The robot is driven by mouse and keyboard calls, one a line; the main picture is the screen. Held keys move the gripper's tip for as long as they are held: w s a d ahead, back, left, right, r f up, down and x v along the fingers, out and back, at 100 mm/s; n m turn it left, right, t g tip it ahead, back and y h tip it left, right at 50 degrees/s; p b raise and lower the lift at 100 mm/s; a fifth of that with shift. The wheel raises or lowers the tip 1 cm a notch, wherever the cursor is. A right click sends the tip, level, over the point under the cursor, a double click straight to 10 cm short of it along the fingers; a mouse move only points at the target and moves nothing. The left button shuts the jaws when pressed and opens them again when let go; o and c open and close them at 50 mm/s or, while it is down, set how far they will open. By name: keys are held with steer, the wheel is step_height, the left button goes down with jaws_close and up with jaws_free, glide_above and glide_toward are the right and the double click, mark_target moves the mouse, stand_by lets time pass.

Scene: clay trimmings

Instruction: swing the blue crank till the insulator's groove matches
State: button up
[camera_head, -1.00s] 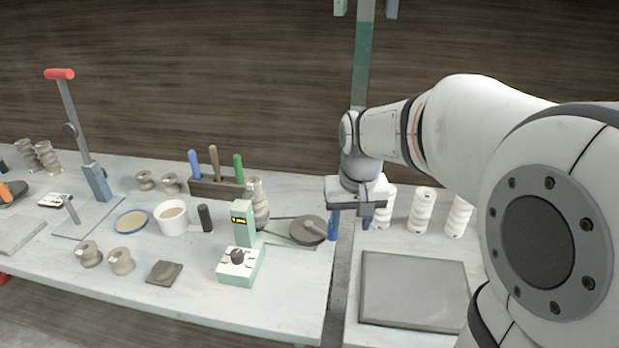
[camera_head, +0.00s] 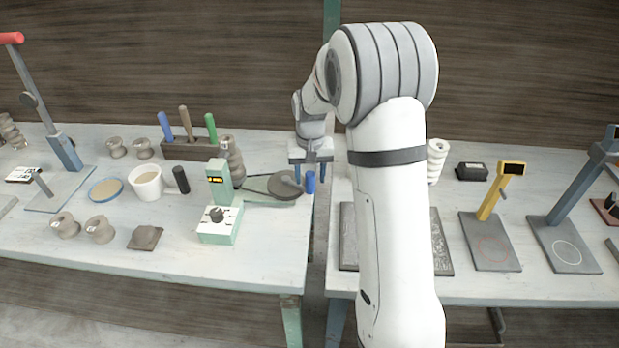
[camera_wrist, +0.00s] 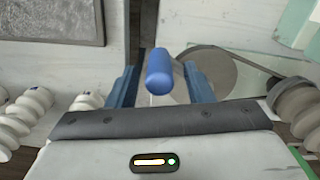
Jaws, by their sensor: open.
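The blue crank handle (camera_head: 310,182) stands upright at the right end of a grey round wheel (camera_head: 284,186), near the left bench's right edge. A belt runs from the wheel to a ribbed grey-brown insulator (camera_head: 232,160), partly hidden behind a green display post (camera_head: 219,182). My gripper (camera_head: 311,168) is open and points down close above the handle. In the wrist view the blue handle (camera_wrist: 159,72) shows between my two blue fingers; I cannot tell whether it is within their depth. The wheel (camera_wrist: 214,70) and insulator (camera_wrist: 297,104) show at right. The groove match is too small to read.
A green control box (camera_head: 219,222) stands in front of the post. A tool rack (camera_head: 190,150) and a white cup (camera_head: 146,183) are left. A gap separates the benches. On the right bench are a grey slab (camera_head: 348,237) and a yellow stand (camera_head: 490,230).

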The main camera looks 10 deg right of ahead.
steer(key=shift+f, duration=0.85)
steer(key=shift+c, duration=0.5)
jaws_close()
steer(key=shift+a, duration=0.2)
steer(key=shift+d, duration=0.15)
